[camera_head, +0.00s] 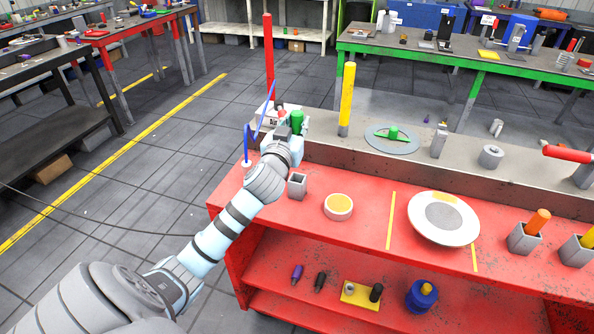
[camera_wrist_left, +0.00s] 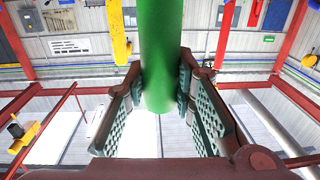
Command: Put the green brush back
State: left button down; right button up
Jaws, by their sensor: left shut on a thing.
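The green brush (camera_head: 297,119) shows in the head view as a short green piece at the end of my left arm. Its handle is a green cylinder (camera_wrist_left: 161,60) in the left wrist view, between the two finger pads. My left gripper (camera_head: 292,130) is shut on it, above the back left of the red bench. An empty-looking grey square holder (camera_head: 297,186) stands on the bench just below and in front of the gripper. The brush's lower end is hidden by the gripper in the head view. My right gripper is not in view.
The red bench (camera_head: 370,255) holds a round yellow-topped tin (camera_head: 339,206), a white disc (camera_head: 444,218) and grey holders with an orange handle (camera_head: 538,221) and a yellow one at right. A blue bent rod (camera_head: 247,143) and a white box stand near the gripper.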

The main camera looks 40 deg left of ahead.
pick_arm(q)
notch_tip(320, 180, down, 12)
jog(key=b, duration=0.3)
jog(key=shift+r, duration=0.25)
jog(key=c, duration=1.8)
grip_release()
jog(key=o, duration=0.5)
jog(key=shift+c, duration=0.2)
jog(key=shift+r, duration=0.1)
jog(key=v, duration=1.2)
